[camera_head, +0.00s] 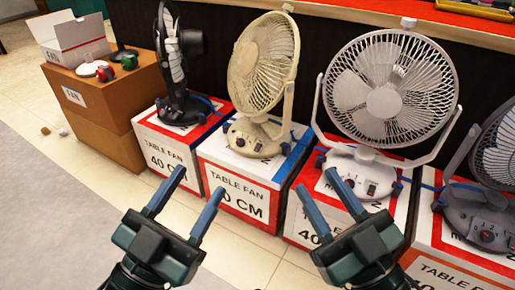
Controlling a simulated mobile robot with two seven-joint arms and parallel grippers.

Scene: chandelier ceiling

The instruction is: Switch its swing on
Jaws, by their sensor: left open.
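Several table fans stand in a row on boxes, and I cannot tell which one the task means. They are a black fan (172,65) turned sideways, a cream fan (245,80), a white fan (383,102) and a dark grey fan (497,150) cut off at the right edge. The cream base (262,140) and white base (362,176) carry small dark controls; their settings are too small to read. My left gripper (201,181) is open and empty in front of the cream fan's box. My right gripper (314,180) is open and empty, its fingers overlapping the white fan's box and base.
The fans stand on red, white and blue table fan boxes (238,196). A brown carton (95,110) at the left holds an open white box (70,40) and small items. A red-edged counter (420,12) runs behind. The floor (60,215) at front left is mostly clear.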

